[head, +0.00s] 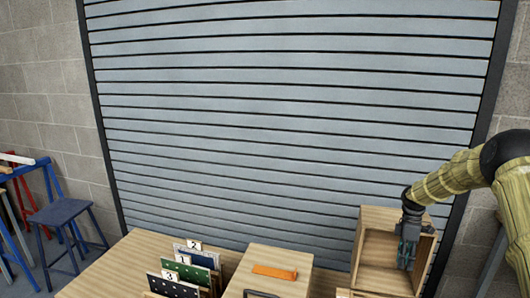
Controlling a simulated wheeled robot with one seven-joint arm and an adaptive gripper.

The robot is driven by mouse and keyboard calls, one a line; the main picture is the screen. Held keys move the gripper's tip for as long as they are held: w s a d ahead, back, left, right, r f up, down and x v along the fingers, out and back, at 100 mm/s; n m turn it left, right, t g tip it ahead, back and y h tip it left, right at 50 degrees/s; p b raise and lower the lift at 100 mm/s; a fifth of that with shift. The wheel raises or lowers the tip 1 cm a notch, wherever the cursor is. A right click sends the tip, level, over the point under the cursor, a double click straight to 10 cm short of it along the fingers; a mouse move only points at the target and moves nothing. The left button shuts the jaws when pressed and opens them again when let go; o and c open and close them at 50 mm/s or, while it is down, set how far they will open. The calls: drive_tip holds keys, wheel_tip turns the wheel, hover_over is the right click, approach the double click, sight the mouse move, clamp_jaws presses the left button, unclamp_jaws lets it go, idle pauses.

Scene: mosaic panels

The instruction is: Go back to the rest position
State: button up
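My gripper (406,262) hangs from my yellow arm at the right and points down. It is at the open front of a wooden cubby box (372,240); I cannot tell whether it is inside the box or just in front of it. The fingers are small and dark, and I cannot tell whether they are open or shut, or whether they hold anything.
A wooden table (120,270) runs along the bottom. On it are upright panels (183,272) with tags 1, 2 and 3, and a wooden block (248,262) with an orange bar (274,272) on top. A blue stool (62,212) stands at left. A grey shutter (290,120) is behind.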

drive_tip(key=s+a+f+m+t, duration=0.1)
drive_tip(key=s+a+f+m, duration=0.2)
drive_tip(key=s+a+f, duration=0.8)
drive_tip(key=s+a+f+m, duration=0.3)
drive_tip(key=s+a+f, duration=0.55)
drive_tip(key=f, duration=0.55)
drive_tip(key=s+a+f+m+t, duration=0.1)
drive_tip(key=s+a+m, duration=0.15)
drive_tip(key=s, duration=0.65)
drive_tip(key=s+a+f+m, duration=0.2)
drive_tip(key=s+a, duration=0.1)
drive_tip(key=s, duration=0.5)
drive_tip(key=s+r+m, duration=0.1)
drive_tip(key=s+r, duration=0.1)
drive_tip(key=s, duration=0.5)
drive_tip(key=s+a+r+m+t+h, duration=0.1)
drive_tip(key=s+r+m, duration=0.1)
drive_tip(key=s, duration=0.6)
drive_tip(key=shift+a, duration=0.25)
